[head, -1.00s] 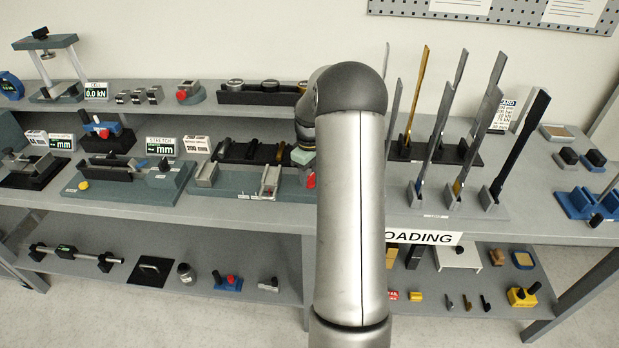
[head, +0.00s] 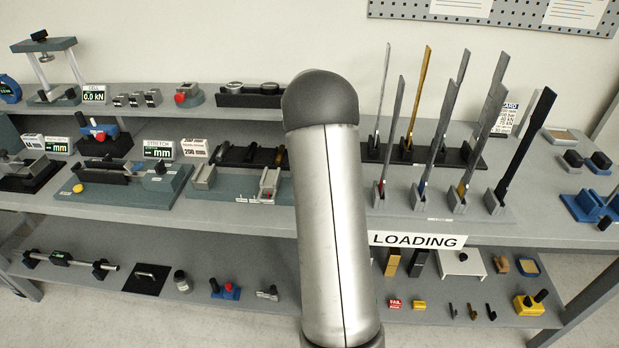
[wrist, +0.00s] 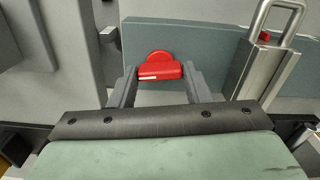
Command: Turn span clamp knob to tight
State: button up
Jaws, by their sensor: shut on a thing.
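The red clamp knob (wrist: 160,68), a round disc with a bar-shaped handle, is near the top centre of the wrist view, against a teal base (wrist: 210,42). My gripper (wrist: 160,78) has a finger on each side of the bar and is shut on it. A white line marks the bar's lower edge. In the head view my arm hides the gripper and this knob. The long teal fixture (head: 235,190) extends out to the left from behind the arm. I cannot read the knob's tight or loose marks.
A metal part with a loop handle (wrist: 265,60) stands close right of my gripper in the wrist view. In the head view, upright strips in a rack (head: 440,200) stand right of my arm. The STRETCH display (head: 158,149) is on the left.

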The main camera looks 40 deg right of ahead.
jog(key=shift+r+m, duration=0.1)
jog(key=shift+m, duration=0.8)
jog(key=o, duration=1)
notch_tip(320, 180, up, 17)
jog(key=shift+r+b, duration=0.2)
jog(key=shift+b, duration=0.4)
